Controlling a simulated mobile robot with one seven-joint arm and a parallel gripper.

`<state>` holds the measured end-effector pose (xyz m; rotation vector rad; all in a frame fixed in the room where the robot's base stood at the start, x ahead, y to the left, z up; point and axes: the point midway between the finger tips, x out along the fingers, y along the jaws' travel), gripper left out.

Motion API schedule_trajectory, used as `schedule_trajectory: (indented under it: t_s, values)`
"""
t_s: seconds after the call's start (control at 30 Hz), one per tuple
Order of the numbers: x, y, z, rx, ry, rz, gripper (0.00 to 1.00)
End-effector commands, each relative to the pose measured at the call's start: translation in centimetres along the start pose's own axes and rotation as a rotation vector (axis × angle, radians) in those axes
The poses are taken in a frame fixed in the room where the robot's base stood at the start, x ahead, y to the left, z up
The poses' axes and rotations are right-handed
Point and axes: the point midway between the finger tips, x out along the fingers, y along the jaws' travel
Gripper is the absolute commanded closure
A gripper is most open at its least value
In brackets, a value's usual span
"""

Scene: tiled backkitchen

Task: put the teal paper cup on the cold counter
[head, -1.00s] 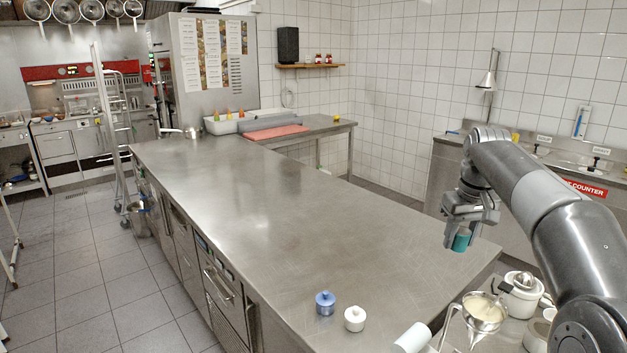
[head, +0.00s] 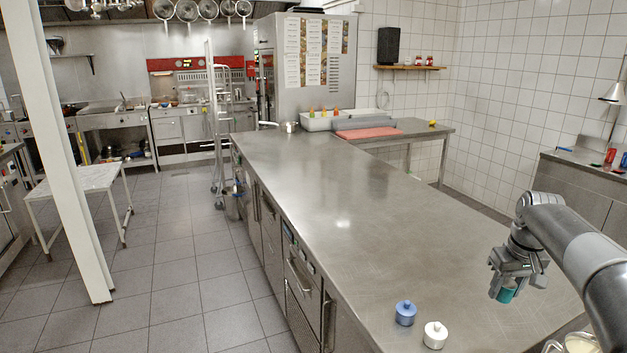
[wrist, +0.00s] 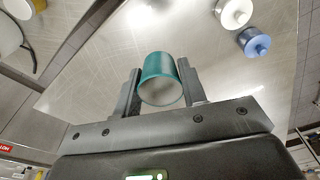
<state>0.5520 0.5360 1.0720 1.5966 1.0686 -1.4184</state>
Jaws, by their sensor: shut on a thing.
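The teal paper cup (wrist: 160,77) is between the two fingers of my gripper (wrist: 160,90) in the wrist view. My gripper is shut on it. In the head view my gripper (head: 509,290) hangs at the right, with the cup (head: 507,295) partly hidden under the fingers. The cup is held above the right part of the long steel counter (head: 330,215). No label in the head view now marks a cold counter, so I cannot tell which surface that is.
A blue lidded pot (head: 405,313) and a white lidded pot (head: 435,335) stand on the steel counter's near end. A red board (head: 369,133) lies on the far side table. A white post (head: 70,150) stands at left. The counter's middle is clear.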

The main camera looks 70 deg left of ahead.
Motion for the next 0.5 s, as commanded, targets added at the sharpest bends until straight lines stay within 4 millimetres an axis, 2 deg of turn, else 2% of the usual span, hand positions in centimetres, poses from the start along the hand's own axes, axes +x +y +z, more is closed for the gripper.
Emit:
schedule_trajectory:
  t_s: [0.1,0.33,0.5]
  values:
    - [1.9,0.0,0.2,0.000,-0.001,0.000,0.85]
    - [2.7,-0.2,0.1,-0.001,0.001,0.000,0.85]
    - [4.5,-2.0,-1.5,-0.005,0.000,-0.002,0.85]
